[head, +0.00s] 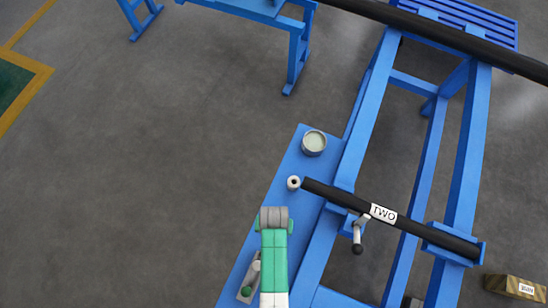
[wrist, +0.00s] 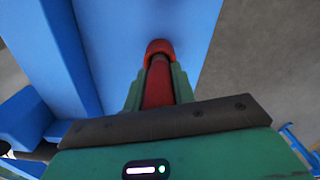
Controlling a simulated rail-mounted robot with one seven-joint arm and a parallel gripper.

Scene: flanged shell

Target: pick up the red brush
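The red brush (wrist: 158,82) shows in the wrist view as a red handle with a thicker, rounded red end at the top. My gripper (wrist: 159,74) has its green fingers on both sides of the handle. The red fills the gap between them, so the gripper looks shut on it. The brush's near part is hidden behind my gripper's dark plate. In the head view my arm's end (head: 274,218) is over the blue bench edge, and I cannot make out the brush there.
On the blue bench (head: 292,165) stand an open can (head: 314,142) and a small white ring-shaped thing (head: 294,183). A black pipe labelled TWO (head: 410,225) lies right of my arm. A grey thing with a green knob (head: 249,281) is at lower left. A box (head: 514,287) is at lower right.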

